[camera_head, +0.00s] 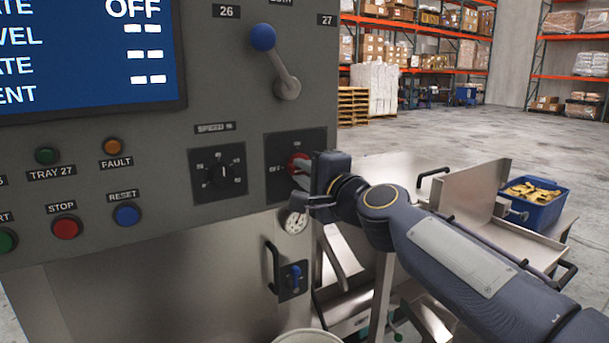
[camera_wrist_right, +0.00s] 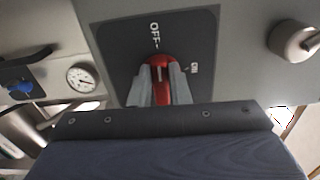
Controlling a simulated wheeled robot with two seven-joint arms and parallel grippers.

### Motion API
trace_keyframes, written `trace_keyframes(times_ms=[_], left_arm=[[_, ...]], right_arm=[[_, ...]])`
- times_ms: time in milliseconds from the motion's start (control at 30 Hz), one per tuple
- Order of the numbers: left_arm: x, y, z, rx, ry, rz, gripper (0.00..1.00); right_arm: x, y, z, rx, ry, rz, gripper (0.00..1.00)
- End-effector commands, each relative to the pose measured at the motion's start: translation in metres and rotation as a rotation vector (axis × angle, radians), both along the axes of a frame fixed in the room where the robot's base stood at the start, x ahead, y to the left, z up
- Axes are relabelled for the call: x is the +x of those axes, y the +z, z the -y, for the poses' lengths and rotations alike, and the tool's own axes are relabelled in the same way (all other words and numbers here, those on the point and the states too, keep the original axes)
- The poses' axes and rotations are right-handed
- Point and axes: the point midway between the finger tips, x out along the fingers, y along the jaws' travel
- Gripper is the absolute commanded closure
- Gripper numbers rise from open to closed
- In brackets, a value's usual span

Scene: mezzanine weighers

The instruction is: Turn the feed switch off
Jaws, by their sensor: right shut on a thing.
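The feed switch is a red rotary knob (camera_head: 296,160) on a dark plate (camera_head: 309,140) marked OFF and ON, at the lower right of the machine's panel. My right gripper (camera_head: 303,181) reaches it from the right and is shut on it. In the right wrist view the two grey fingers (camera_wrist_right: 162,90) hold the red knob (camera_wrist_right: 161,62) from both sides. The knob's pale line appears to point towards the OFF mark, though the fingers hide part of it. The screen (camera_head: 85,50) shows OFF in its top row. My left gripper is not in view.
Left of the switch is a black speed dial (camera_head: 222,176). Below are a gauge (camera_head: 293,221) and a small blue-handled latch (camera_head: 296,277). A blue-knobbed lever (camera_head: 275,62) stands above. Steel trays and a blue bin (camera_head: 537,205) of yellow pieces are at right.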

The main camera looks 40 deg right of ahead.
Motion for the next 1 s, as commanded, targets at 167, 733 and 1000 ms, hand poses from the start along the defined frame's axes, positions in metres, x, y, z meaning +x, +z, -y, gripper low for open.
trace_keyframes(times_ms=[167, 733, 1000], left_arm=[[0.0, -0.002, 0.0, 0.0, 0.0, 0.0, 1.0], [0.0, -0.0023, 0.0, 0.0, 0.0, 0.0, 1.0], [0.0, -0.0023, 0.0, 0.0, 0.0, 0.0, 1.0]], right_arm=[[0.0001, -0.0018, -0.0001, -0.045, 0.0, -0.007, 1.0], [0.0002, -0.0021, -0.0002, -0.063, 0.001, -0.01, 0.77], [0.0001, -0.0015, -0.0001, -0.062, 0.0, -0.008, 0.62]])
